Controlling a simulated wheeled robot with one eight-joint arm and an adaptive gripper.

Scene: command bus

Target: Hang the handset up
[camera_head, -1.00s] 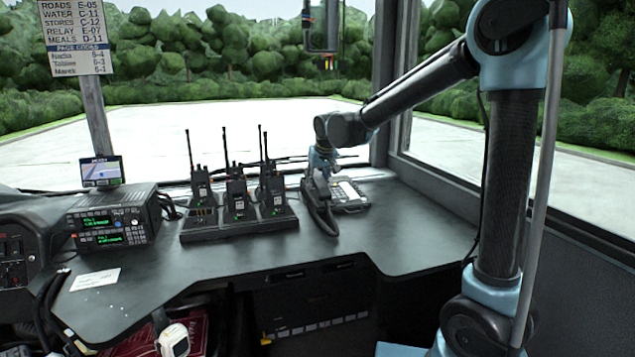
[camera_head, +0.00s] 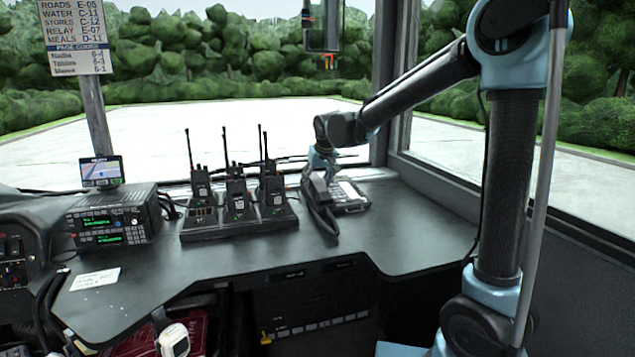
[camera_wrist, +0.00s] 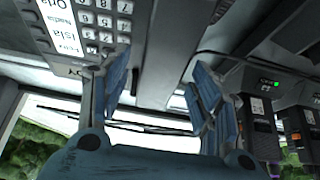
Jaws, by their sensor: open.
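The black handset (camera_head: 320,208) lies at the left side of the desk phone, running from under my gripper towards the front of the desk. The phone base (camera_head: 350,196), with its pale keypad, is to its right. I cannot tell whether the handset is fully seated in its cradle. My gripper (camera_head: 319,166) is low, just above the handset's far end. In the wrist view my gripper (camera_wrist: 163,92) has its blue fingers spread apart. A grey surface shows between and beyond them, but I cannot tell whether it is the handset. The phone keypad (camera_wrist: 98,22) is at the upper left.
Several two-way radios stand in a charger (camera_head: 240,225) left of the handset, with upright antennas. A radio set (camera_head: 112,222) and a small screen (camera_head: 101,171) are further left. A paper note (camera_head: 95,280) lies in front. The desk (camera_head: 405,225) is clear to the right.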

